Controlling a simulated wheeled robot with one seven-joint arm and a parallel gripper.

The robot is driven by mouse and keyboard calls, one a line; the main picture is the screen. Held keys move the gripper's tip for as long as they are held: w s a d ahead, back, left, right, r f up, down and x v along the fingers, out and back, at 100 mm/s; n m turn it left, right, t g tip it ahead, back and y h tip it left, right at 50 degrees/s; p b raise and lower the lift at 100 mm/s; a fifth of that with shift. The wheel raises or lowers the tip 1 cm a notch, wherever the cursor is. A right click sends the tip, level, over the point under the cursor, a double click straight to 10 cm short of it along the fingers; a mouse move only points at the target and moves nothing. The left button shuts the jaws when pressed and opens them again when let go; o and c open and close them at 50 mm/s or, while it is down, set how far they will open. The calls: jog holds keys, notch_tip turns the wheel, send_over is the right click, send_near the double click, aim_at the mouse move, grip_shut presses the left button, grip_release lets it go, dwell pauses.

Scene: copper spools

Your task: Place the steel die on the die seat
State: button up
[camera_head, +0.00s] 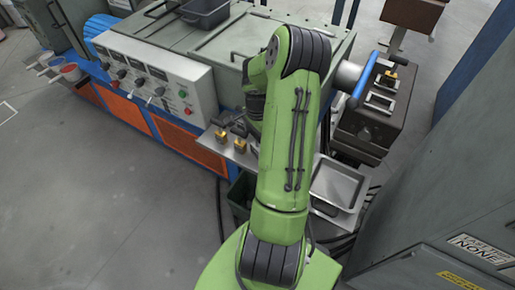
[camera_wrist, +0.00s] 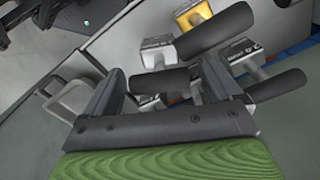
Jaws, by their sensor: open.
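My gripper (camera_wrist: 164,72) is open in the wrist view, its two dark fingers apart. A black handle (camera_wrist: 158,80) shows between the fingers, not gripped; I cannot tell whether it touches them. Grey steel-coloured die blocks with printed labels stand just beyond: one (camera_wrist: 156,54) in the middle and one marked 2.0 (camera_wrist: 240,50) on the right. I cannot tell which is the steel die meant. The likely die seat is a pale frame (camera_head: 379,102) on the dark machine at right.
Yellow dies (camera_head: 221,134) with black handles stand on the shelf left of my arm; one (camera_wrist: 196,14) shows in the wrist view. A metal tray (camera_head: 338,187) lies right of my arm.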

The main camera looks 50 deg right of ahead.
grip_shut()
jog(key=shift+r, duration=0.1)
dwell(0.4)
jog(key=shift+r, duration=0.1)
notch_tip(320, 180, up, 18)
jog(key=p, duration=0.4)
